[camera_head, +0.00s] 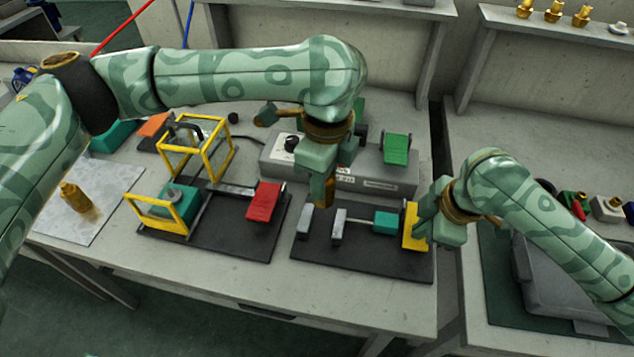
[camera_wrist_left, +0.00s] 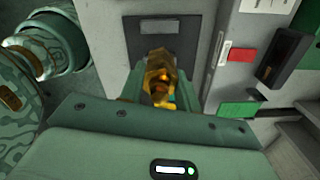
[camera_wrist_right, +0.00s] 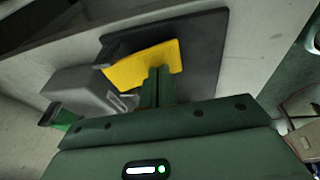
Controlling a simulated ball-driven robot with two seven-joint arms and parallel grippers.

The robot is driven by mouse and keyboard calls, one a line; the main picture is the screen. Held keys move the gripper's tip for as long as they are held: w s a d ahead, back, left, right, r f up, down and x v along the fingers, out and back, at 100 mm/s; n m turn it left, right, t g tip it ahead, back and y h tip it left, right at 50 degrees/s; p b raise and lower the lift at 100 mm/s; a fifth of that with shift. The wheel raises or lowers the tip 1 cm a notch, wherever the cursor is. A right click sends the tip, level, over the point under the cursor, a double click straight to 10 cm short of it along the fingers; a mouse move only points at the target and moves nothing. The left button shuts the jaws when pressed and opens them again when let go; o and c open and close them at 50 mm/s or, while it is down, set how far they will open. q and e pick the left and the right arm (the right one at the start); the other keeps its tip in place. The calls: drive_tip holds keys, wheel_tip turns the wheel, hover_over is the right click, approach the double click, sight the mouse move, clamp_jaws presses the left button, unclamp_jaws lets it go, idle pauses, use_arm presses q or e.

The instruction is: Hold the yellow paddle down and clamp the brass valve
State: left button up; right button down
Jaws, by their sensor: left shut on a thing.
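My left gripper (camera_head: 322,190) is shut on the brass valve (camera_wrist_left: 158,78), which shows between its fingers in the left wrist view. The valve is mostly hidden in the head view and hangs above the grey clamp jaws (camera_head: 339,224) (camera_head: 306,221). The jaws stand apart on a dark base plate (camera_head: 350,258), with a teal block (camera_head: 385,222) to their right. The yellow paddle (camera_head: 413,232) is at the plate's right end. My right gripper (camera_wrist_right: 157,88) is shut and empty, its fingertips at the paddle (camera_wrist_right: 140,65); I cannot tell how hard they touch.
To the left is another dark plate with a red paddle (camera_head: 263,202) and a yellow frame (camera_head: 158,212). A yellow cage (camera_head: 200,147) stands behind it. A grey box (camera_head: 375,178) with a green paddle (camera_head: 397,148) is at the back. Another brass part (camera_head: 76,198) stands on a pale sheet.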

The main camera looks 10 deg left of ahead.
sight(323, 203)
use_arm(q)
drive_tip(key=m, duration=0.2)
drive_tip(key=shift+m, duration=0.3)
use_arm(e)
drive_tip(key=shift+f, duration=0.1)
use_arm(q)
drive_tip(key=shift+f+m, duration=0.25)
drive_tip(key=shift+m, duration=0.05)
drive_tip(key=shift+f, duration=2.45)
drive_tip(key=shift+f, duration=0.25)
drive_tip(key=shift+f, duration=0.7)
drive_tip(key=shift+f, duration=1.05)
drive_tip(key=o, duration=1.6)
drive_tip(key=shift+c, duration=0.2)
